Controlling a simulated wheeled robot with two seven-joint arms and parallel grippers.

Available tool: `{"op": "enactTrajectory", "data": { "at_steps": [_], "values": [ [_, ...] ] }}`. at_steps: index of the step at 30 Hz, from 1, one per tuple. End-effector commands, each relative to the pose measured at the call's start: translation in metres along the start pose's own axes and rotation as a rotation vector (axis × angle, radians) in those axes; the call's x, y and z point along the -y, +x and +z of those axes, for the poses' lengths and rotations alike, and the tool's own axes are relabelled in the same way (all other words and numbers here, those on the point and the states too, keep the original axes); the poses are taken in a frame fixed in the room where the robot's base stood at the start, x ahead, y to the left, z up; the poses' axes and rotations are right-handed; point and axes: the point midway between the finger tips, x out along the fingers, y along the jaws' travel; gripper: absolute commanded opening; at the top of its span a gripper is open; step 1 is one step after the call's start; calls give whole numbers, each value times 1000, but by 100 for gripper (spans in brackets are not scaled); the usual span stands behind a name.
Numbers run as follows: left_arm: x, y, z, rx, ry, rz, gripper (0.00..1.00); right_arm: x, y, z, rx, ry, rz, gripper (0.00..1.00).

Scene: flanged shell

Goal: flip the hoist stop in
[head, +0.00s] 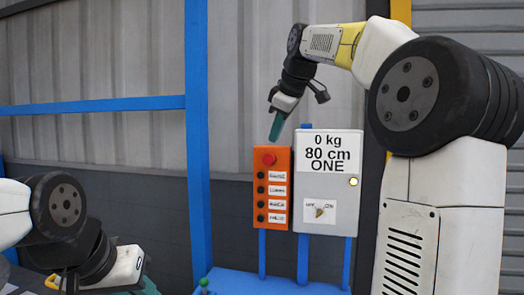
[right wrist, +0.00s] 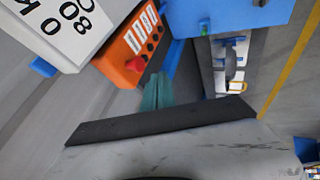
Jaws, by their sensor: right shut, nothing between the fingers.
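An orange control box (head: 272,188) stands on a blue post. It has a round red button (head: 269,159) at the top and several dark buttons with white labels below. In the right wrist view, the red button (right wrist: 138,63) shows near the teal fingertips. My right gripper (head: 275,137) is shut and empty, just above the box's top edge, fingers pointing down; I cannot see contact with the button. My left gripper (head: 146,287) is low at the bottom left, its fingertips cut off by the frame edge.
A grey box (head: 341,205) reading "0 kg 80 cm ONE" stands right beside the orange box, with a rotary switch (head: 320,211) and a yellow lamp (head: 353,182). A blue upright (head: 197,130) is to the left. A blue surface (head: 250,281) lies below.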

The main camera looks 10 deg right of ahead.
Motion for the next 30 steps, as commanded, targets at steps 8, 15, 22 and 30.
{"op": "enactTrajectory", "data": {
  "at_steps": [8, 15, 22, 30],
  "values": [
    [0, 0, 0, 0, 0, 0, 36, 1, 45, 1, 4, 1, -5, 0],
    [0, 0, 0, 0, 0, 0, 36, 1, 96, 1, 3, 0, -4, 0],
    [0, 0, 0, 0, 0, 0, 36, -27, 112, 0, 1, 3, 0, 0],
    [0, 0, 0, 0, 0, 0, 36, -36, 116, 0, 0, 1, 0, 0]
  ]
}}
